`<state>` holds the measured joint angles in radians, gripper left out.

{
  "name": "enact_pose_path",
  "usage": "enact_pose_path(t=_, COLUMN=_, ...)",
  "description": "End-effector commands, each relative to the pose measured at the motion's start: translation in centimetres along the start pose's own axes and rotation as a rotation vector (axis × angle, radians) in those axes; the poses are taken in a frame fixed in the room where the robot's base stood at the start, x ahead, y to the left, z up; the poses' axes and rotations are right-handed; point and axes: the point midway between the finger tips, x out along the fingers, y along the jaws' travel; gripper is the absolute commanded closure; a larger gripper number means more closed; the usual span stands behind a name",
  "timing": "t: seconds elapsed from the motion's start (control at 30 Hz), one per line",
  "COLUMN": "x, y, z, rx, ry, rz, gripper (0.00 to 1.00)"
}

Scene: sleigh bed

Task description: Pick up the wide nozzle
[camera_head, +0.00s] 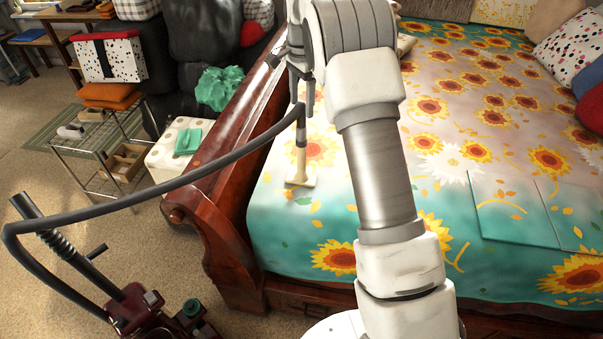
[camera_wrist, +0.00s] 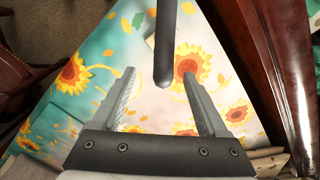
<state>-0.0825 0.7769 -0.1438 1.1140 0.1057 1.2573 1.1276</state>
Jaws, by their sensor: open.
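The wide nozzle (camera_head: 300,179) is a pale cream, flat-ended piece lying on the sunflower bedspread near the bed's left side. A pale tube rises from it to the dark end of a vacuum hose (camera_head: 172,185). My gripper (camera_head: 302,100) is above the nozzle, near the upper end of the tube. In the wrist view my open gripper (camera_wrist: 159,78) has the dark tube (camera_wrist: 165,45) between and beyond its two fingers, with gaps on both sides. A small pale edge behind the tube may be the nozzle; most of it is hidden there.
The dark red vacuum cleaner (camera_head: 150,310) stands on the carpet at lower left. The wooden sleigh-bed side (camera_head: 225,180) rises left of the nozzle. A wire rack (camera_head: 100,150) and a white box (camera_head: 165,155) stand farther left. The bedspread (camera_head: 290,235) around the nozzle is clear.

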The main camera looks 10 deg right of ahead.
Motion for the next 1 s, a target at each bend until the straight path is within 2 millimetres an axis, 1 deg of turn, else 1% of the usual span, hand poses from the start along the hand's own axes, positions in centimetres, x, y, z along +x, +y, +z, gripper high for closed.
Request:
enact_pose_path(t=0.03, x=1.2, y=0.1, z=0.1, rx=0.0, ry=-0.002, rz=0.005, gripper=0.24)
enact_pose_path(t=0.1, x=2.7, y=0.1, z=0.1, rx=-0.001, ry=-0.003, rz=0.005, gripper=0.24)
enact_pose_path(t=0.3, x=7.1, y=0.1, z=0.0, rx=-0.002, ry=-0.002, rz=0.004, gripper=0.24)
enact_pose_path(t=0.4, x=8.9, y=0.1, z=0.0, rx=-0.002, ry=-0.002, rz=0.004, gripper=0.24)
enact_pose_path(t=0.5, x=10.2, y=0.1, z=0.0, rx=-0.002, ry=-0.001, rz=0.003, gripper=0.24)
enact_pose_path(t=0.67, x=11.1, y=0.0, z=0.0, rx=-0.002, ry=0.0, rz=0.001, gripper=0.24)
enact_pose_path(t=0.73, x=11.7, y=0.0, z=0.0, rx=-0.002, ry=-0.001, rz=0.003, gripper=0.24)
enact_pose_path(t=0.9, x=14.3, y=-0.3, z=-0.2, rx=-0.002, ry=-0.002, rz=0.003, gripper=0.24)
enact_pose_path(t=1.0, x=15.5, y=-0.3, z=-0.2, rx=-0.002, ry=-0.001, rz=0.003, gripper=0.24)
